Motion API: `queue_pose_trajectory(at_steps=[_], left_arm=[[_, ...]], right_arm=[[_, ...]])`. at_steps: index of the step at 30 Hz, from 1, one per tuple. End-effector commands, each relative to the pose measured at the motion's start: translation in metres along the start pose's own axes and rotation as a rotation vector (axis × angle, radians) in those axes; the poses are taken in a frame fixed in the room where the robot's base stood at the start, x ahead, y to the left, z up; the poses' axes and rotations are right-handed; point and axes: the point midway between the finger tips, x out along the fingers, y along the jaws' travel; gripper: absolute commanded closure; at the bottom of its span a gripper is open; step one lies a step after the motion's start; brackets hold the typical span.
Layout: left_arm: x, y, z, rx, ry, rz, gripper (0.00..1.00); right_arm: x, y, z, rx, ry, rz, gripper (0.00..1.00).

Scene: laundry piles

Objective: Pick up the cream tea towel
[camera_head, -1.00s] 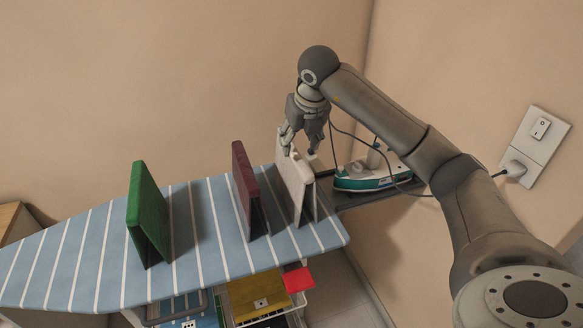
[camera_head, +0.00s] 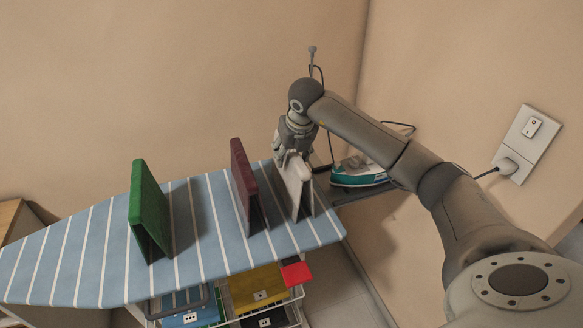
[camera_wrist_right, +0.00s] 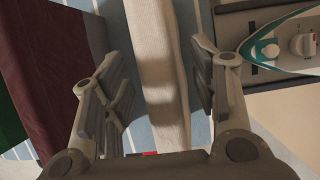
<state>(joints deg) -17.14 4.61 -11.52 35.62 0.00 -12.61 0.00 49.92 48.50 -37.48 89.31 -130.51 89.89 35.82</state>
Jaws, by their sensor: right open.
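The cream tea towel (camera_head: 296,185) stands upright, folded, near the right end of the striped ironing board (camera_head: 205,235). My right gripper (camera_head: 291,157) is open at the towel's top far end. In the right wrist view the towel (camera_wrist_right: 160,75) runs between the two open fingers (camera_wrist_right: 160,100). The right finger is close beside it, and a wider gap shows on the left. I cannot tell whether either finger touches it. My left gripper is not in view.
A maroon folded cloth (camera_head: 243,180) stands left of the towel, and a green one (camera_head: 148,210) farther left. A teal and white iron (camera_head: 358,173) rests right of the board. A basket (camera_head: 290,301) with folded items is below. A wall socket (camera_head: 512,163) is at right.

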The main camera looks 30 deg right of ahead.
Motion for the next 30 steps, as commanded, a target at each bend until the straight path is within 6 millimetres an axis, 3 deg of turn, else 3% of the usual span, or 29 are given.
queue_pose_trajectory(at_steps=[20, 30], left_arm=[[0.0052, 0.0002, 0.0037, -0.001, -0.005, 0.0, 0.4], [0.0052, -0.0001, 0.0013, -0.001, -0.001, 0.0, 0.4]], right_arm=[[0.004, -0.0002, -0.0016, 0.001, 0.0, 0.0, 0.46], [0.0041, -0.0002, -0.0017, 0.001, 0.0, 0.0, 0.9]])
